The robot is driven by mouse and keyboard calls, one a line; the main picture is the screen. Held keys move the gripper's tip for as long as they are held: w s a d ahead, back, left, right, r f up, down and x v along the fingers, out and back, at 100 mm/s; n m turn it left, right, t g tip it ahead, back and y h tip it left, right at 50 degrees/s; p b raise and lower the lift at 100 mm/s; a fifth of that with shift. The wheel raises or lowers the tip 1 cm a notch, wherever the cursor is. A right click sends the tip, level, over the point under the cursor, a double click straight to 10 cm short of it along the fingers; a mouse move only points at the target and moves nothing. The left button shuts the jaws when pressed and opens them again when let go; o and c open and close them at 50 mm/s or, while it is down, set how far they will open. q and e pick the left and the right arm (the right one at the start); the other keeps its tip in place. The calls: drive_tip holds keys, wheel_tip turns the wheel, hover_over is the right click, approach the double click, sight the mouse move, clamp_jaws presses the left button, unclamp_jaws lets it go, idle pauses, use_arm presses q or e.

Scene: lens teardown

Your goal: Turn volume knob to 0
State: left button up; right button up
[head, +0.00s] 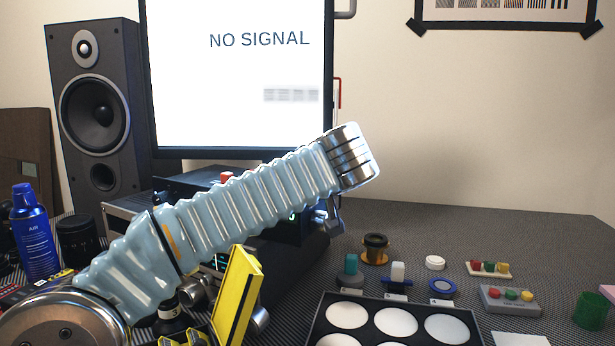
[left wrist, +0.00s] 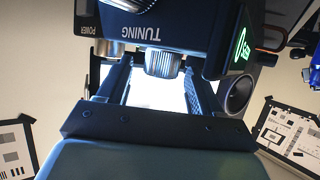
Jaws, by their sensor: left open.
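A black device (head: 195,183) with a green display stands behind my left arm in the head view and is mostly hidden. In the left wrist view its panel (left wrist: 185,35) appears upside down, with the words TUNING and POWER and a lit green readout (left wrist: 238,55) too slanted to read surely. A ribbed grey knob (left wrist: 162,63) lies between the fingers of my left gripper (left wrist: 155,80). The gripper is open, with visible gaps on both sides of the knob. I cannot read a volume label. In the head view the gripper (head: 329,214) is mostly hidden behind my wrist. My right gripper is out of view.
A monitor (head: 237,115) reading NO SIGNAL and a speaker (head: 98,100) stand behind. A yellow object (head: 237,290) is below my arm. A tray (head: 380,338) with white discs and several small parts lie at right. The table's back right is clear.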

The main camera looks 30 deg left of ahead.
use_arm(q)
drive_tip(key=v, duration=1.2)
drive_tip(key=shift+d, duration=0.1)
